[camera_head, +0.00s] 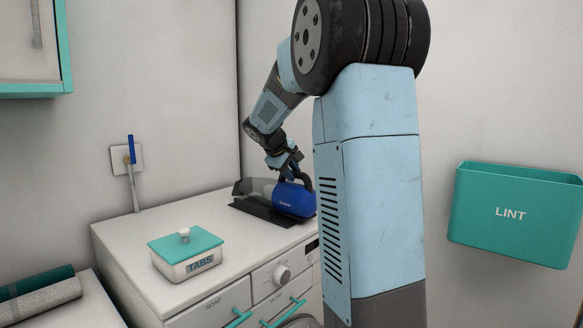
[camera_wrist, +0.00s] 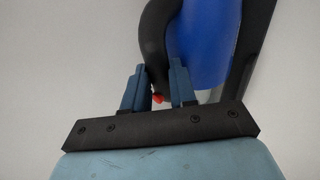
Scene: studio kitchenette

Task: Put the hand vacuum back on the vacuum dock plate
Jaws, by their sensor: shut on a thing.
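The hand vacuum (camera_head: 293,201) has a blue body, a dark handle and a clear grey nozzle pointing left. It is on the washing machine top at the back right, lying along the dark vacuum dock plate (camera_head: 262,213). Whether it rests fully on the plate or just above it, I cannot tell. My gripper (camera_head: 287,174) is above the vacuum, shut on its handle. In the wrist view, the black curved handle (camera_wrist: 156,45) is between the fingers (camera_wrist: 158,88), beside the blue body (camera_wrist: 203,50). A dark strip runs along the right there, possibly the plate.
A white TABS box (camera_head: 198,266) with a teal lid stands on the washing machine top (camera_head: 135,245), left of the vacuum. A teal LINT bin (camera_head: 513,214) hangs on the right wall. Rolled towels (camera_head: 40,298) lie at lower left. The walls are close behind the vacuum.

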